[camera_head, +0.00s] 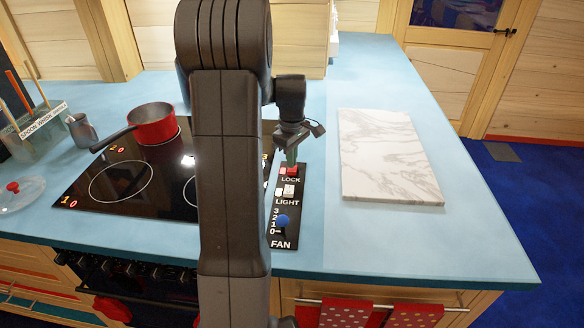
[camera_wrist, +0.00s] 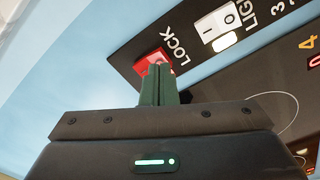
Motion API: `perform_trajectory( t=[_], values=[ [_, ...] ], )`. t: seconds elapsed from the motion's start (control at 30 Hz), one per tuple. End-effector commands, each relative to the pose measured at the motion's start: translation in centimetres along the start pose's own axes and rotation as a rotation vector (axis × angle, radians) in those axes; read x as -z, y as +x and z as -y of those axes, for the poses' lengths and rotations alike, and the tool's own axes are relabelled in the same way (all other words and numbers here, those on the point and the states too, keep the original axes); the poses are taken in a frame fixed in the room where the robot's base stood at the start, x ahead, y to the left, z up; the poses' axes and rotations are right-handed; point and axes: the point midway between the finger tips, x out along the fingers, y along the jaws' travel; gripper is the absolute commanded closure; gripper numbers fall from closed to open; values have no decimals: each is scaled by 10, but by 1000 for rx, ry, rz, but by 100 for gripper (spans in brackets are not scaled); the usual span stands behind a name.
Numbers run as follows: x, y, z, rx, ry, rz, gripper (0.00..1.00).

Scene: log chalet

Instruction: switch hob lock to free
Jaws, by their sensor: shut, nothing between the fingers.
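The hob lock is a red switch (camera_head: 292,170) at the far end of a black control panel (camera_head: 283,239), with the word LOCK printed beside it. In the wrist view the red switch (camera_wrist: 150,64) is partly hidden behind my fingertips. My gripper (camera_head: 290,158) points down at the switch. Its green fingers (camera_wrist: 159,82) are shut together with nothing between them, and their tips are at the red switch. I cannot tell whether they touch it or which way the switch is tipped. The black hob (camera_head: 130,180) lies left of the panel, partly hidden by my arm.
A white LIGHT switch (camera_head: 289,190) and a blue FAN knob (camera_head: 282,220) are nearer on the panel. A red pan (camera_head: 154,124) stands on the hob. A marble board (camera_head: 386,156) lies to the right. The blue worktop (camera_head: 440,240) is otherwise clear there.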

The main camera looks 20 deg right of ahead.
Motion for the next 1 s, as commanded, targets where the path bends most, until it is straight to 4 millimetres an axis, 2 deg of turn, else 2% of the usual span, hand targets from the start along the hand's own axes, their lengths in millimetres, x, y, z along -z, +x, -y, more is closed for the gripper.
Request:
perform_trajectory(
  t=[1.0],
  values=[
    [0,7,0,1,0,0,100]
  ],
)
